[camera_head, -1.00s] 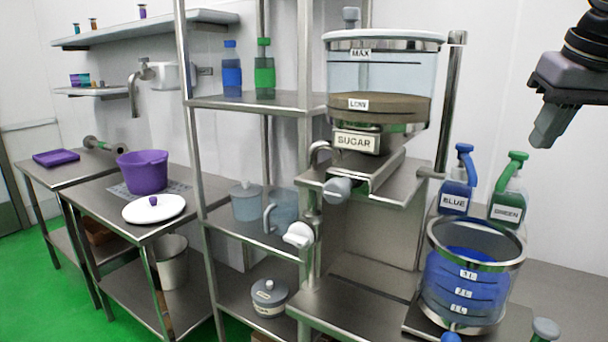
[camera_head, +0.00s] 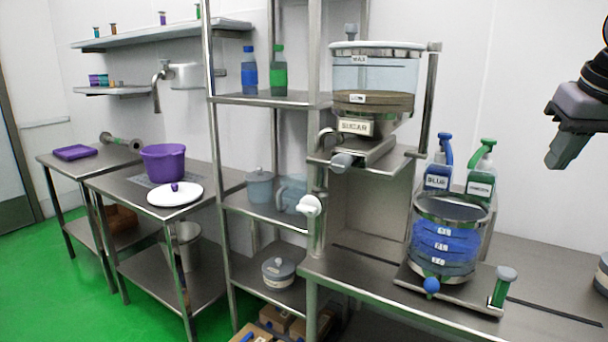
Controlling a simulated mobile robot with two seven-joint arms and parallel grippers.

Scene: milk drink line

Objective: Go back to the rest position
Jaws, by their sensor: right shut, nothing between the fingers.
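My right gripper (camera_head: 562,150) hangs in the air at the upper right edge of the head view. Its fingers are shut and point down, with nothing in them. It is apart from the counter and from the bottles. My left gripper is not in view. The clear vessel (camera_head: 449,207) with blue liquid stands on the counter to the left of and below my right gripper. The blue pump bottle (camera_head: 438,178) and the green pump bottle (camera_head: 481,183) stand behind it.
The sugar dispenser (camera_head: 374,76) stands above the steel counter (camera_head: 365,262). A steel shelf rack (camera_head: 262,100) is left of it. A purple pot (camera_head: 163,164) and a white lid (camera_head: 175,194) sit on the left table. The green floor (camera_head: 40,270) is clear at the lower left.

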